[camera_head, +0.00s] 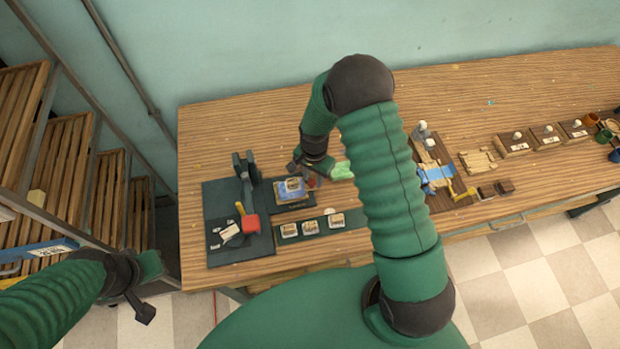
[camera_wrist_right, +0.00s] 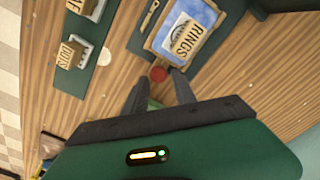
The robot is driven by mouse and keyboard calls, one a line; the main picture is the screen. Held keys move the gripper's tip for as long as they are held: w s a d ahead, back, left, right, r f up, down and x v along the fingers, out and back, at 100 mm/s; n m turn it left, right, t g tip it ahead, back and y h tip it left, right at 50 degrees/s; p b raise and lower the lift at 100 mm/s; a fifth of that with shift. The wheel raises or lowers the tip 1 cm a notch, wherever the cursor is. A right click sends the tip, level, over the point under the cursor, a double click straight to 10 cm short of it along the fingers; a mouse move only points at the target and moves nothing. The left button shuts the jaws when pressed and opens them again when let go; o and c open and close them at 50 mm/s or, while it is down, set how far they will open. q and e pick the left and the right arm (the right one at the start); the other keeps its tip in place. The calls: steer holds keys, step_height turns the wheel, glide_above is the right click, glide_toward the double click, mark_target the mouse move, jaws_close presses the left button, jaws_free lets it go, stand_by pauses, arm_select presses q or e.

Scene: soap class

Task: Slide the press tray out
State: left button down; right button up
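The press tray (camera_head: 293,205) is a dark, flat piece on the table with a wooden-framed blue panel on it. In the right wrist view the tray (camera_wrist_right: 140,42) carries a block lettered RINGS (camera_wrist_right: 183,38).
A dark press stand (camera_head: 245,172) with a red-ended lever (camera_head: 250,223) stands left of the tray. A green strip (camera_head: 342,220) with several labelled blocks lies in front. Wooden boxes (camera_head: 515,144) are at right. Slatted shelves (camera_head: 60,160) stand left of the table.

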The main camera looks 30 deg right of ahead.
steer(key=shift+s+d+f, duration=0.1)
steer(key=shift+d, duration=0.1)
steer(key=shift+r, duration=0.3)
step_height(320, 180, up, 16)
steer(key=b, duration=0.1)
steer(key=shift+a+r, duration=0.1)
